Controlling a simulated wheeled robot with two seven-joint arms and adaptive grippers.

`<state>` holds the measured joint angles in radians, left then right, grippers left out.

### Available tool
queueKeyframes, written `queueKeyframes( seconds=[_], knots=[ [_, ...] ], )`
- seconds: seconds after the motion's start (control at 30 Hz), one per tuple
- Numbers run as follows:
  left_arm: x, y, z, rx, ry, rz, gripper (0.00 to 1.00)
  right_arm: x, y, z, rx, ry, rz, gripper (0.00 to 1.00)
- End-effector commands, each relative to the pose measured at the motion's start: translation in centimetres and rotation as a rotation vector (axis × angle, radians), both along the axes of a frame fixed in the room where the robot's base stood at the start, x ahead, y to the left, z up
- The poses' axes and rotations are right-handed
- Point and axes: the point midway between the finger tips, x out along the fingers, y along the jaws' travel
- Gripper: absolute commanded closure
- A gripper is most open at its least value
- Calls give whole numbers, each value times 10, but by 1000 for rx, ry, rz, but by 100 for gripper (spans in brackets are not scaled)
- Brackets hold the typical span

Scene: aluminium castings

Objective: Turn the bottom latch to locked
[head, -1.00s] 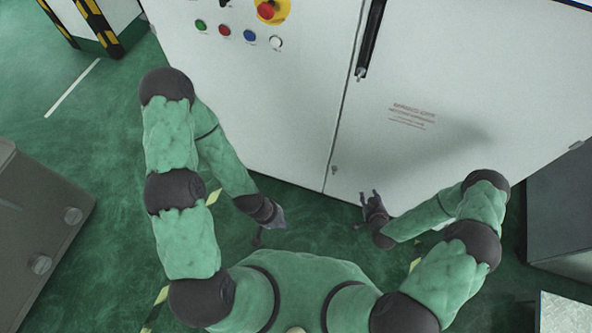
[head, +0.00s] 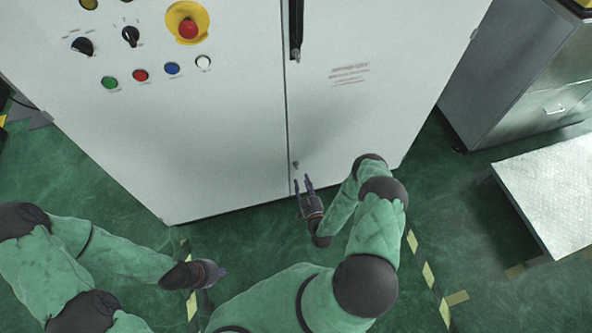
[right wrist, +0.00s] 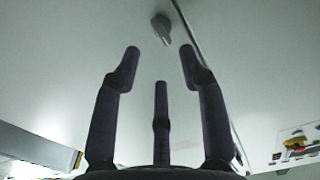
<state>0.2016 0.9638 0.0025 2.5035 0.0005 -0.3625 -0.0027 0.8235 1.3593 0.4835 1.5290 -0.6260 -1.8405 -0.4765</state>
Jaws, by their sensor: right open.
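The bottom latch (head: 296,164) is a small grey knob low on the white cabinet door, just right of the door seam. In the right wrist view the latch (right wrist: 162,28) shows beyond the fingertips, near the top middle, beside the dark seam. My right gripper (head: 304,181) is open and empty, just below the latch and apart from it. Its spread fingers also show in the right wrist view (right wrist: 159,55). My left gripper (head: 220,272) is low at the left, away from the cabinet, too small and dark to read its fingers.
The white cabinet (head: 220,130) carries a red emergency button (head: 188,28), dark rotary switches and several coloured buttons. A black handle (head: 296,30) is at the seam higher up. A grey cabinet (head: 510,75) and a light platform (head: 553,190) stand at the right. Green floor lies between.

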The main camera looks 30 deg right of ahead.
Motion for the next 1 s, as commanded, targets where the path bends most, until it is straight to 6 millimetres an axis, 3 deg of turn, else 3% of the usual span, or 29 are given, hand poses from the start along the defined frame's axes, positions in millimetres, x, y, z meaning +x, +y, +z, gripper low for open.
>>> queueKeyframes(
  seconds=[0.2,0.4,0.83,0.87,1.0],
  knots=[
    [0,0,-13,0,0,1,100,39,-9,-2,-2,-3,1,57],
    [0,0,-19,0,0,1,100,63,-15,-1,0,0,2,57],
    [0,0,-20,0,0,1,100,72,-17,0,1,1,-1,57],
    [0,0,-20,0,0,1,100,72,-17,0,1,1,-1,60],
    [0,0,-20,0,0,1,100,72,-18,0,1,1,-1,100]
  ],
)
